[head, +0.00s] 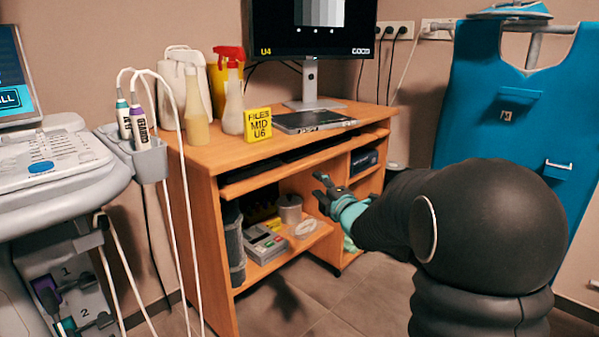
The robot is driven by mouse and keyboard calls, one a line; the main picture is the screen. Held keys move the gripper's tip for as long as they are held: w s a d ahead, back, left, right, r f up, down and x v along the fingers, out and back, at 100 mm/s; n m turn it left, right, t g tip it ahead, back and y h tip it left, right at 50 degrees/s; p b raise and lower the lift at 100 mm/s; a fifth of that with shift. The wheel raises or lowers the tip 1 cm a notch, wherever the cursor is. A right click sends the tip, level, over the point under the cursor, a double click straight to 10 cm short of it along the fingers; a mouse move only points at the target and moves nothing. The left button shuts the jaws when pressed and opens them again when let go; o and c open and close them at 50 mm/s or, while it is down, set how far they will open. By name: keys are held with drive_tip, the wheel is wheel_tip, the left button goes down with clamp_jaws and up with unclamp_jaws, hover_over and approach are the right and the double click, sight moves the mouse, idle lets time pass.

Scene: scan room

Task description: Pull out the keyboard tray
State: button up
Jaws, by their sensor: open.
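The keyboard tray (262,178) is a thin wooden board under the top of the wooden desk (190,158). Its front edge shows as a long strip, and a dark gap lies between it and the desk top. A dark object, perhaps a keyboard, lies in that gap, mostly in shadow. My gripper (322,190) is open and empty in front of the desk, below and to the right of the tray's middle. It appears apart from the tray, though the exact distance is hard to tell. My arm hides part of the desk's lower right side.
A monitor (318,28), bottles (196,115), a yellow sign (257,124) and a flat dark device (312,121) stand on the desk. Lower shelves hold a grey device (264,244) and a tin (290,208). An ultrasound cart (60,165) stands left; a blue apron (520,110) hangs right.

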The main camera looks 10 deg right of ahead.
sight(301, 169)
drive_tip(key=x, duration=1.3)
drive_tip(key=shift+p, duration=0.4)
clamp_jaws()
